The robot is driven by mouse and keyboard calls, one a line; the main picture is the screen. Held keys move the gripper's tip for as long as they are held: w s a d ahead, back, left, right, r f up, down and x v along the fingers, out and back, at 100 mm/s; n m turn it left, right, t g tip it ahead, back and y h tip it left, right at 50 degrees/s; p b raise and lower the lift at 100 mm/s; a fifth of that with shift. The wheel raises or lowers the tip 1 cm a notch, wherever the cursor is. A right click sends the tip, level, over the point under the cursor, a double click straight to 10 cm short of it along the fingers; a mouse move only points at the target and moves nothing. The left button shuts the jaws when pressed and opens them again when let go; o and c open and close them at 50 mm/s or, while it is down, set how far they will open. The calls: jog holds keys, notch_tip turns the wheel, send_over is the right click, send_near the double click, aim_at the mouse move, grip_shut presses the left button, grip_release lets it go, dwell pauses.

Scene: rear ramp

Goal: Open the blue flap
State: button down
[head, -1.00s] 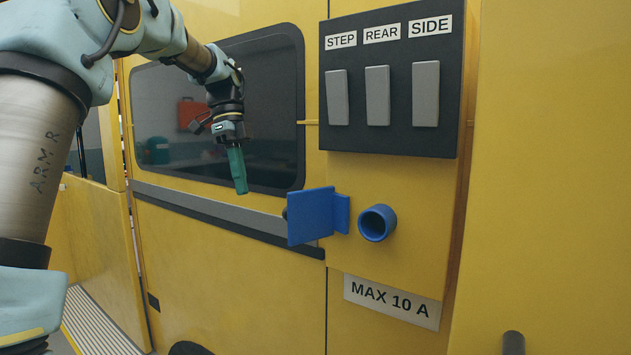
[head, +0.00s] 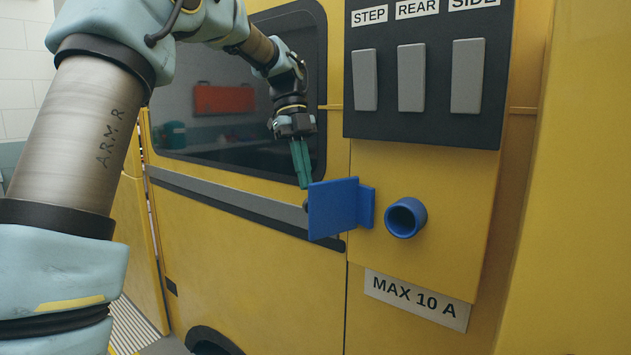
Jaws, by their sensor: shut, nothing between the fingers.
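The blue flap (head: 333,209) stands swung out to the left of the round blue socket (head: 405,217), on the yellow wall below the switch panel. The socket's opening is uncovered. My gripper (head: 305,184) points down, its teal fingers shut and empty. In the picture its fingertips are just above the flap's upper left corner. I cannot tell whether they touch the flap.
A black panel (head: 429,135) with grey switches labelled STEP, REAR and SIDE is above the socket. A MAX 10 A plate (head: 416,299) is below it. A dark window (head: 240,110) lies behind my gripper, with a grey rail (head: 235,202) under it.

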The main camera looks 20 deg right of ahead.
aim_at(336, 208)
jog(key=shift+s+d+f+p, duration=0.15)
jog(key=shift+s+p, duration=0.1)
jog(key=shift+s, duration=0.8)
jog(key=shift+s+d+f+p, duration=0.15)
jog(key=shift+s+p, duration=0.1)
jog(key=shift+s, duration=0.8)
